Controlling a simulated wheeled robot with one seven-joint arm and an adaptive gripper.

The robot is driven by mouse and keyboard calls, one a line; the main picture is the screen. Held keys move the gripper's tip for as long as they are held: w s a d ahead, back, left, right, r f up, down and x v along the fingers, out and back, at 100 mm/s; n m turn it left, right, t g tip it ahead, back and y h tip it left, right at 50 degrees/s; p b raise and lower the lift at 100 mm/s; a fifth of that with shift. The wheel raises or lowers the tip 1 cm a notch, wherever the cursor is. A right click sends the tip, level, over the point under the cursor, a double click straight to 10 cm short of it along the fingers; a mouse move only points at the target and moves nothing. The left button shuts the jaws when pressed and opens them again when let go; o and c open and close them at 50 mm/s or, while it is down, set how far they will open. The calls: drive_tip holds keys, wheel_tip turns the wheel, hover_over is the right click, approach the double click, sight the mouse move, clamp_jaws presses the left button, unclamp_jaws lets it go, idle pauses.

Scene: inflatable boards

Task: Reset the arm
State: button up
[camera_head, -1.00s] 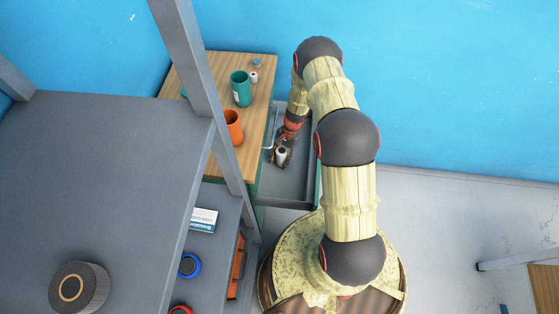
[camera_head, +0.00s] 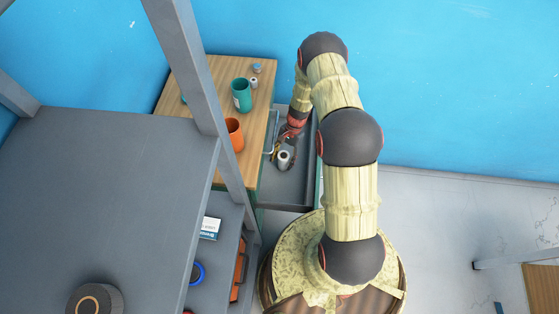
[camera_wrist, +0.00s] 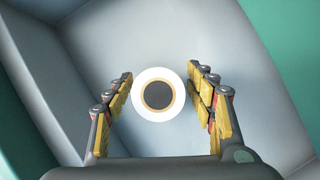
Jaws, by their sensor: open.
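My arm reaches over the open grey drawer (camera_head: 298,190) of the wooden-topped cabinet. My gripper (camera_head: 279,158) points down into the drawer, and its fingers are small and partly hidden in the head view. In the wrist view my gripper (camera_wrist: 166,100) is open, with yellow-padded fingers spread apart. A small white cylinder (camera_head: 284,160) with a dark centre is in the drawer. In the wrist view the white cylinder (camera_wrist: 137,89) shows end-on between the two fingers, with gaps on both sides. I cannot tell its exact depth below the fingertips.
An orange cup (camera_head: 233,135), a green cup (camera_head: 241,95) and small items stand on the cabinet top (camera_head: 205,75). A grey shelf rack (camera_head: 100,200) with a dark round object (camera_head: 95,300) stands at left. Open floor (camera_head: 440,225) lies at right.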

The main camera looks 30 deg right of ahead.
drive_tip(key=shift+t, duration=0.4)
drive_tip(key=v, duration=0.5)
drive_tip(key=p+v, duration=0.1)
drive_tip(key=v, duration=0.1)
drive_tip(key=shift+w+a+r, duration=0.2)
drive_tip(key=shift+w+r, duration=0.1)
drive_tip(key=shift+w+d+r+p, duration=0.1)
drive_tip(key=shift+d+r+p, duration=0.05)
drive_tip(key=shift+r+p, duration=0.2)
drive_tip(key=shift+w+d+f, duration=0.1)
drive_tip(key=shift+w+d, duration=0.05)
drive_tip(key=shift+w, duration=0.25)
drive_tip(key=shift+s+d+r, duration=0.1)
drive_tip(key=shift+s+r, duration=0.05)
drive_tip(key=shift+r, duration=0.2)
drive_tip(key=shift+f, duration=0.15)
